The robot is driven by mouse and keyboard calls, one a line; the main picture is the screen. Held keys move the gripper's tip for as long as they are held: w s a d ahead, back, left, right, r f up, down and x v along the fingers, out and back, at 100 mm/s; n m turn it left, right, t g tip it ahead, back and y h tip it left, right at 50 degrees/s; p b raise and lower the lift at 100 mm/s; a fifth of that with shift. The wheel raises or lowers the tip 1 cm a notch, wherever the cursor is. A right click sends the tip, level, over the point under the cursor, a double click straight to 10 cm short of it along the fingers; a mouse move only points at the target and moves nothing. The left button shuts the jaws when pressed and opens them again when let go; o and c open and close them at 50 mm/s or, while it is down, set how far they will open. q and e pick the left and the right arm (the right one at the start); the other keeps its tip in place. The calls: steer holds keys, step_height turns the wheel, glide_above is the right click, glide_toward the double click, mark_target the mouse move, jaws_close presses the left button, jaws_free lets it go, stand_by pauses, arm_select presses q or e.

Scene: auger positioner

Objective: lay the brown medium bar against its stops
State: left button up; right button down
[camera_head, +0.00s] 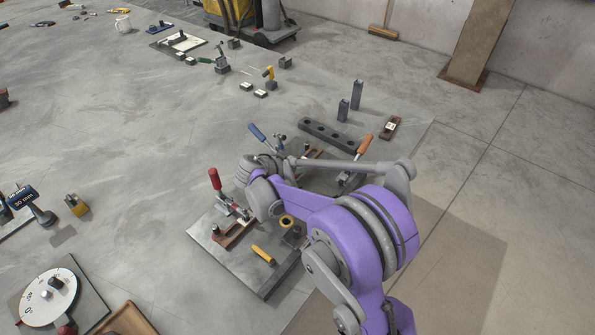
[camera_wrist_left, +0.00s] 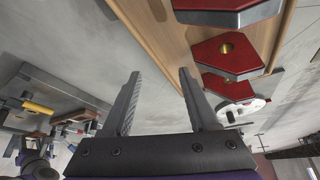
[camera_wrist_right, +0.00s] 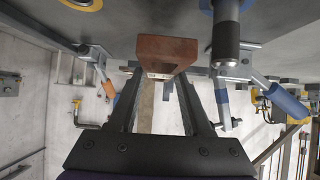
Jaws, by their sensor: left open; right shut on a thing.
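A reddish-brown bar (camera_wrist_right: 166,52) with a pale label sits at the fingertips of my right gripper (camera_wrist_right: 160,78), which is shut on it. It is close to the grey fixture plate (camera_wrist_right: 140,15); I cannot tell if it touches its stops. Other brown bars show there: one by the red-handled clamp (camera_head: 232,234), one near the blue-handled clamp (camera_head: 312,152). My left gripper (camera_wrist_left: 160,75) is open and empty.
An orange-handled clamp (camera_head: 364,147) is close to my arm. Red blocks (camera_wrist_left: 228,52) lie near my left gripper.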

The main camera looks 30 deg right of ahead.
arm_select(q)
steer(key=shift+f, duration=0.15)
arm_select(e)
steer(key=shift+f, duration=1.6)
arm_select(q)
steer(key=shift+f, duration=0.1)
arm_select(e)
steer(key=shift+f, duration=0.1)
steer(key=c, duration=0.6)
jaws_free()
steer(key=shift+a+r, duration=0.1)
steer(key=shift+r, duration=0.1)
arm_select(q)
steer(key=shift+r, duration=0.25)
arm_select(e)
steer(key=v, duration=1.1)
steer(key=shift+s+a+r, duration=0.1)
steer(key=shift+a+r, duration=0.2)
